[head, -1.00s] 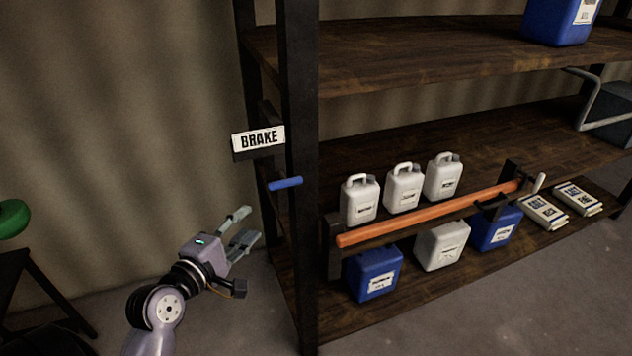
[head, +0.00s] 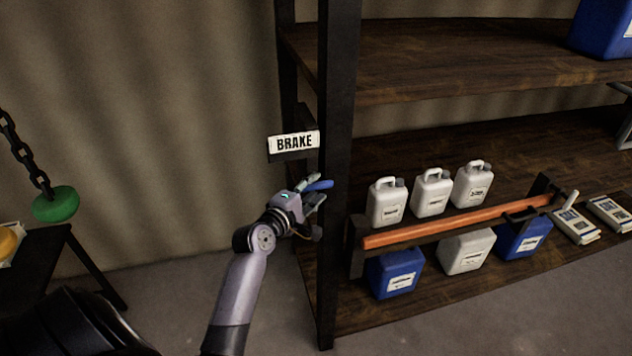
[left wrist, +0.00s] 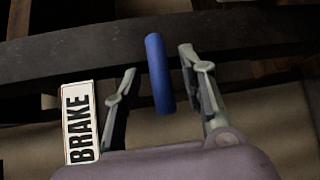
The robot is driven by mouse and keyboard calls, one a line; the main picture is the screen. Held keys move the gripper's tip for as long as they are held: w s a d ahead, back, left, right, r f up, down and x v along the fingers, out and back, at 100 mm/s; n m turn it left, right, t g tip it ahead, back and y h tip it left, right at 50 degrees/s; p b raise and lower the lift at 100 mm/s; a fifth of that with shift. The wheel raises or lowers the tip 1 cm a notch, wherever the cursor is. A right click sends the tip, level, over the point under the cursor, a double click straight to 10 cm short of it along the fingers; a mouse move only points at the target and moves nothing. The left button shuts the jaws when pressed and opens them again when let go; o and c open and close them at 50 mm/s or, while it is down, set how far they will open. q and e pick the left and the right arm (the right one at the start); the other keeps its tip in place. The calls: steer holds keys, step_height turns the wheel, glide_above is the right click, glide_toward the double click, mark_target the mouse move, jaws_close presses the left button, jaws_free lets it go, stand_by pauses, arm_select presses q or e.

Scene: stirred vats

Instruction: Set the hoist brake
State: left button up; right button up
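The brake's blue handle (head: 319,185) sticks out beside the dark shelf post, just below the white BRAKE sign (head: 294,142). My left gripper (head: 314,190) is at the handle in the head view. In the left wrist view the blue handle (left wrist: 159,74) lies between the two spread fingers of my left gripper (left wrist: 158,80), with a gap visible on both sides. The BRAKE sign also shows there (left wrist: 79,122), left of the fingers. The handle's base is partly hidden. My right gripper is not in view.
The shelf post (head: 338,150) stands right beside the handle. The shelf holds several jugs (head: 432,192) behind an orange bar (head: 460,222). A green disc (head: 56,204) hangs on a chain at the left. The wall side left of the sign is clear.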

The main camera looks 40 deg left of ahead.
arm_select(q)
steer(key=shift+w+f, duration=0.1)
steer(key=shift+w, duration=0.75)
jaws_close()
